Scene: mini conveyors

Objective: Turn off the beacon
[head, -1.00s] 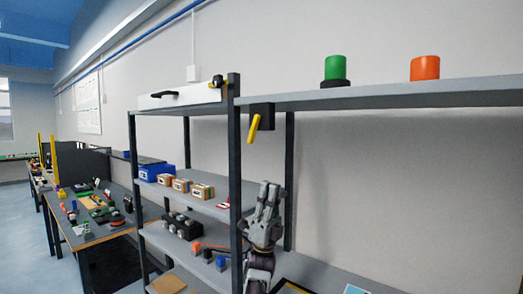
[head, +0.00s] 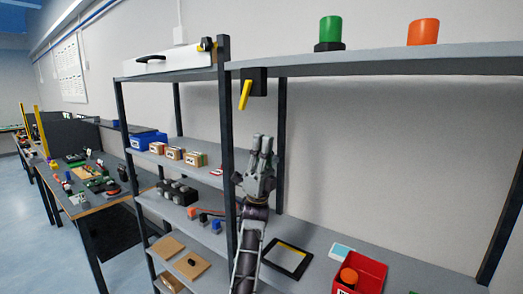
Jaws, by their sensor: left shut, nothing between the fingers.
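Two beacons stand on the top shelf (head: 400,62) in the head view. One is a green beacon (head: 330,30) on a black base. The other is an orange beacon (head: 423,32) further right. A black switch box (head: 261,80) with a yellow lever (head: 245,95) hangs under the shelf's left end, and the lever points down with a slight tilt. My left gripper (head: 262,146) points up, shut and empty, below and a little right of the lever and apart from it. My right gripper is not in view.
A dark shelf post (head: 226,130) stands just left of my left gripper. Boxes (head: 172,153) sit on the shelves behind it. A red bin (head: 370,272) and a black frame (head: 287,259) lie on the lower surface. The space right of my gripper is clear.

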